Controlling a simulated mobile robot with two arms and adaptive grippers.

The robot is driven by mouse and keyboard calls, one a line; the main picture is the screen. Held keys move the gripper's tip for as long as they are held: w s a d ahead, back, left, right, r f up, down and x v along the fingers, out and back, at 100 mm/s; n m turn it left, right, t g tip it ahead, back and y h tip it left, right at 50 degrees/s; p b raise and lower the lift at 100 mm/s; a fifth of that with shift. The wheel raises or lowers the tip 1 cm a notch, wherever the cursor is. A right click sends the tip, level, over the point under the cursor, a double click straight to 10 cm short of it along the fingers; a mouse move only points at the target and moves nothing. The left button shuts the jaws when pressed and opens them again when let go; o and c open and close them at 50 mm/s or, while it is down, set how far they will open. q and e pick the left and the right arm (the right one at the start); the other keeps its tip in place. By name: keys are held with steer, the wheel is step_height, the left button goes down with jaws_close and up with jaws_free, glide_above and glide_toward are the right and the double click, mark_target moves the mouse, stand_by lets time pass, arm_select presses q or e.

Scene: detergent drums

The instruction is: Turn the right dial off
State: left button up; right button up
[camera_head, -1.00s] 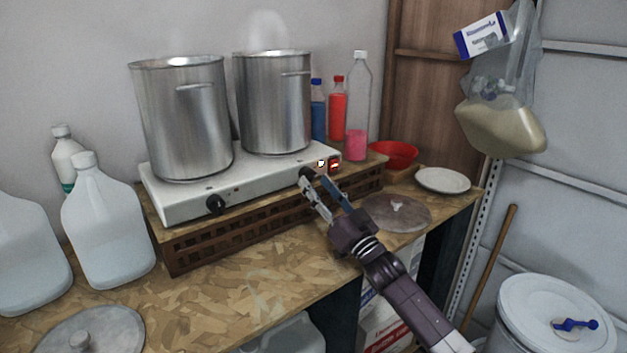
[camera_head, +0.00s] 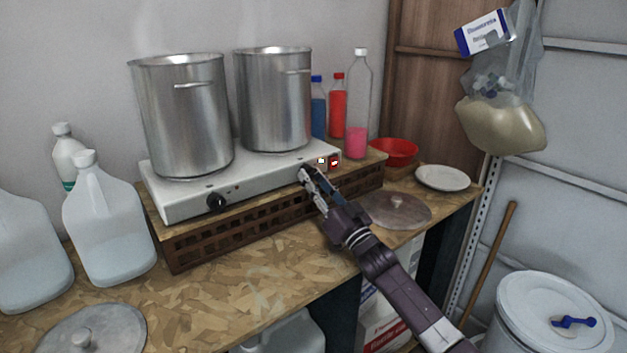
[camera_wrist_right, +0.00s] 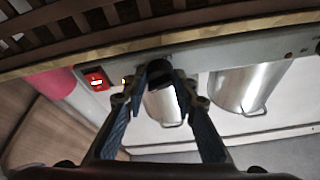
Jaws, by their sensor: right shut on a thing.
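The white hot plate (camera_head: 262,178) has two dials on its front face. The left dial (camera_head: 216,202) is black and free. The right dial (camera_wrist_right: 158,66) shows as a dark knob in the right wrist view, between the fingertips of my right gripper (camera_wrist_right: 158,82). In the head view my right gripper (camera_head: 308,177) is at the plate's front right, its fingers shut on this dial and covering most of it. A red switch (camera_head: 334,162) is just right of the dial and also shows in the wrist view (camera_wrist_right: 96,81). My left gripper is out of view.
Two steel pots (camera_head: 182,118) (camera_head: 272,102) stand on the plate, which rests on a wooden crate (camera_head: 235,228). Bottles (camera_head: 358,110), a red bowl (camera_head: 394,152) and a white plate (camera_head: 443,178) are to the right. A round lid (camera_head: 398,212) lies near my right arm.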

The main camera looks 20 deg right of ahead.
steer(key=shift+n, duration=0.4)
steer(key=n+y, duration=0.1)
steer(key=n, duration=0.1)
steer(key=n+y+b, duration=0.1)
steer(key=shift+d+f+n+g+b, duration=0.1)
steer(key=shift+d+n+g+b, duration=0.1)
steer(key=shift+n+g+b, duration=0.15)
steer(key=n+g+y, duration=0.1)
steer(key=n, duration=0.1)
steer(key=n+g+y, duration=0.1)
steer(key=n, duration=0.2)
steer(key=shift+w+d, duration=0.1)
steer(key=shift+d+r+n+g+y+p, duration=0.15)
steer(key=shift+n+g+y, duration=0.3)
steer(key=shift+n, duration=1.1)
steer(key=shift+a+r+n+g+y+p, duration=0.25)
steer(key=shift+n+g, duration=0.4)
steer(key=shift+n, duration=0.9)
steer(key=shift+d+f+n+g+y+p, duration=0.1)
steer(key=shift+d+n+g+y, duration=0.3)
steer(key=shift+n, duration=1.15)
steer(key=shift+a+g, duration=0.2)
steer(key=shift+g, duration=0.05)
steer(key=o, duration=1.2)
steer(key=shift+c, duration=0.2)
